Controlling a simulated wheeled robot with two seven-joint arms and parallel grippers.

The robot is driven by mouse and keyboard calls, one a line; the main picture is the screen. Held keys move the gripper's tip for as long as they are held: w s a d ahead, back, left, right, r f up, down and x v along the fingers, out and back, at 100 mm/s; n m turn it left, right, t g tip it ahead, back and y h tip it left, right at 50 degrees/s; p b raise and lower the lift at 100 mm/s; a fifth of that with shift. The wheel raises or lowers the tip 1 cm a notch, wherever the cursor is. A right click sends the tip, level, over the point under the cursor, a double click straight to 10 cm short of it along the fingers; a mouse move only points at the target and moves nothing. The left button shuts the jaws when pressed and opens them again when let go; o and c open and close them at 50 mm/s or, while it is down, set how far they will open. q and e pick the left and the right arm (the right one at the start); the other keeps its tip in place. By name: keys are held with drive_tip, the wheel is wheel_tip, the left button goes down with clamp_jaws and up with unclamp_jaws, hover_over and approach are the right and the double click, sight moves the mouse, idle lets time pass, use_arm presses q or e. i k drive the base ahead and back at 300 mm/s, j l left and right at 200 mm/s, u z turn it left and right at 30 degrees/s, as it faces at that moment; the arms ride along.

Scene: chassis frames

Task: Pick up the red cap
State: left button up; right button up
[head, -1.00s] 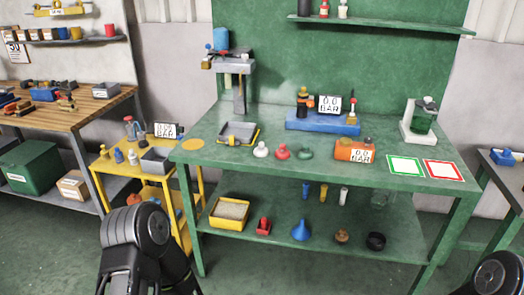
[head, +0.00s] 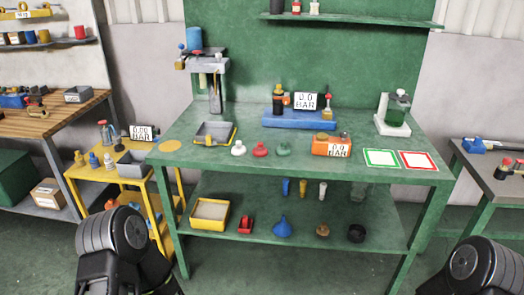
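The red cap (head: 260,149) lies on the green bench top (head: 215,160). It sits between a white cap (head: 238,148) on its left and a green cap (head: 283,149) on its right, with small gaps between them. Parts of both my arms show at the bottom left and bottom right, well in front of and below the bench top. Neither gripper's fingertips can be seen. Nothing touches the red cap.
A grey-and-yellow tray (head: 214,134) stands left of the caps and an orange gauge box (head: 331,147) stands to the right. A blue block (head: 300,121) is behind. Green-framed (head: 381,158) and red-framed (head: 418,161) cards lie at right. The lower shelf holds several items.

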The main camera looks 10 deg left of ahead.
sight(260, 151)
drive_tip(key=i+l, duration=0.8)
drive_tip(key=i, duration=0.2)
